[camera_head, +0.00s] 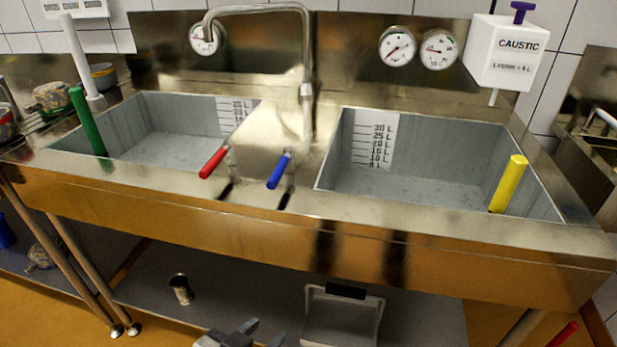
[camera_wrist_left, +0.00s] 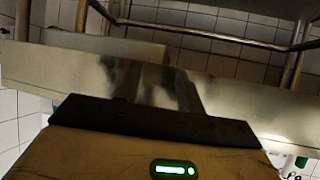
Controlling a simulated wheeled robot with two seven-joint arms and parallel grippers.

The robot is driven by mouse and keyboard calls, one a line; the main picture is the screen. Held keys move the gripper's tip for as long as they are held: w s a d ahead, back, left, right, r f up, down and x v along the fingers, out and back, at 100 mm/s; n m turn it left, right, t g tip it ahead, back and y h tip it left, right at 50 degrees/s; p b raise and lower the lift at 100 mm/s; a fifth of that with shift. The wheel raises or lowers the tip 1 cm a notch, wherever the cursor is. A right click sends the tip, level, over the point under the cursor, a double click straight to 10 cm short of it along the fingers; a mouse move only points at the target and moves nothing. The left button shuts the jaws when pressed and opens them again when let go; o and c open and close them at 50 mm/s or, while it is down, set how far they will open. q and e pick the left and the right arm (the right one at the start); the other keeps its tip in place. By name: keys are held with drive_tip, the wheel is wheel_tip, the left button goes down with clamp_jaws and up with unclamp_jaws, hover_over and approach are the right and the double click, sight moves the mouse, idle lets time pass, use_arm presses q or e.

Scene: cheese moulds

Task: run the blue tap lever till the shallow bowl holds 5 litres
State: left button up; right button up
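The blue tap lever (camera_head: 279,171) sits on the front of the steel divider between two sink bowls, right of a red lever (camera_head: 214,162). The spout (camera_head: 208,22) arches left, its tip above the left bowl's side; no stream shows. The left bowl (camera_head: 75,142) looks shallower than the right bowl (camera_head: 330,165); I cannot be sure. Both have litre scales, the left one (camera_head: 236,112) partly hidden by the divider. No water surface is clear in either. My left gripper (camera_head: 263,332) is low, below the sink front and away from the levers, fingers apart, empty. My right gripper is out of view.
A green standpipe (camera_head: 87,121) stands in the left bowl, a yellow one (camera_head: 508,184) in the right. A white caustic dispenser (camera_head: 505,53) hangs at the back right. A steel cup (camera_head: 181,289) stands on the lower shelf (camera_head: 215,275). The sink's front edge overhangs my left gripper's area.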

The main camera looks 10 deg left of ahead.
use_arm(q)
drive_tip(key=w+a+r+t+y+b, duration=0.1)
drive_tip(key=w+r+t, duration=0.25)
drive_tip(key=r, duration=0.55)
drive_tip(key=t+y+b, duration=0.2)
drive_tip(key=t, duration=0.1)
approach(276, 177)
drive_tip(key=shift+n, duration=0.3)
drive_tip(key=w, duration=0.3)
drive_tip(key=w+p, duration=0.1)
drive_tip(key=w, duration=0.3)
drive_tip(key=w+f, duration=0.1)
drive_tip(key=w, duration=0.3)
drive_tip(key=shift+w+a, duration=0.15)
drive_tip(key=shift+w, duration=0.1)
clamp_jaws()
